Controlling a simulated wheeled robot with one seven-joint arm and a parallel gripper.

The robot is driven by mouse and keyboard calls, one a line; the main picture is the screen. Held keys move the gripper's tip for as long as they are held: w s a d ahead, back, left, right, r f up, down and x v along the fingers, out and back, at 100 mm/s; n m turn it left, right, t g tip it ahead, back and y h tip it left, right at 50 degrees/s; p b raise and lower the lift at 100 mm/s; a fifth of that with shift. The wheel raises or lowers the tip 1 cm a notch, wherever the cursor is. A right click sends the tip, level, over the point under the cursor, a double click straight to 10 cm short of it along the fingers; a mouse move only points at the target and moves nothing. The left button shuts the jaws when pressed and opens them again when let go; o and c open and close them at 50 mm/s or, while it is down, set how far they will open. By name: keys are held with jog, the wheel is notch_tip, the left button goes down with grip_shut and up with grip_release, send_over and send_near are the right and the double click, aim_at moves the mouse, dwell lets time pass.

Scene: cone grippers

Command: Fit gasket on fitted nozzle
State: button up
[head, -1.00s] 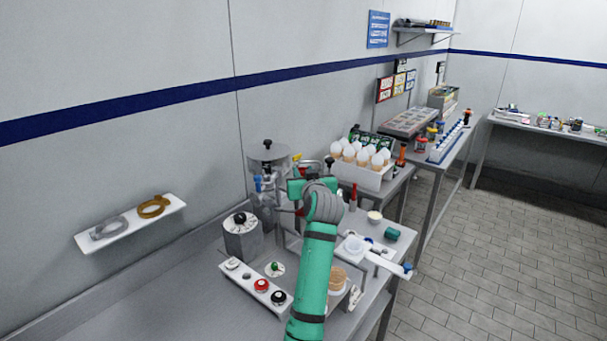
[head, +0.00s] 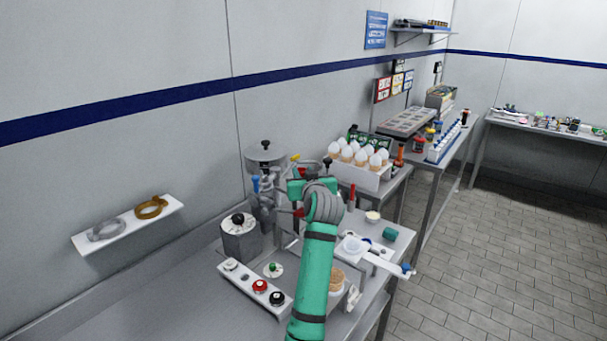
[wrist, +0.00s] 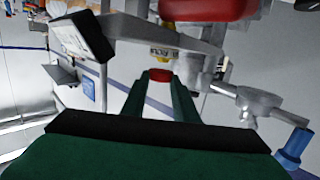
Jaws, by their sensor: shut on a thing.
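In the wrist view, my green gripper (wrist: 160,86) is shut on a small red piece, the gasket (wrist: 160,75), at its fingertips. A yellow, brass-like piece that looks like the fitted nozzle (wrist: 161,54) shows just beyond the fingertips, under a grey part of the machine. I cannot tell whether the gasket touches it. In the head view, the grey machine (head: 266,158) stands against the wall, and my green arm and wrist cover part of it. The fingertips, gasket and nozzle cannot be made out there.
A large red part (wrist: 205,8) hangs close above the nozzle. A grey rod fitting (wrist: 258,103) with a blue end (wrist: 296,143) lies to the right. A metal canister (head: 240,242) and a button panel (head: 255,285) stand left of my arm.

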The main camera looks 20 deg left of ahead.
jog(key=shift+f, duration=0.85)
jog(key=shift+f, duration=0.15)
jog(key=shift+d+r, duration=0.1)
jog(key=shift+r, duration=0.1)
jog(key=shift+s+r, duration=0.1)
jog(key=shift+r, duration=0.6)
jog(key=shift+a, duration=0.2)
jog(key=shift+d, duration=0.15)
jog(key=shift+f, duration=0.9)
jog(key=o, duration=1.1)
jog(key=shift+o, duration=0.2)
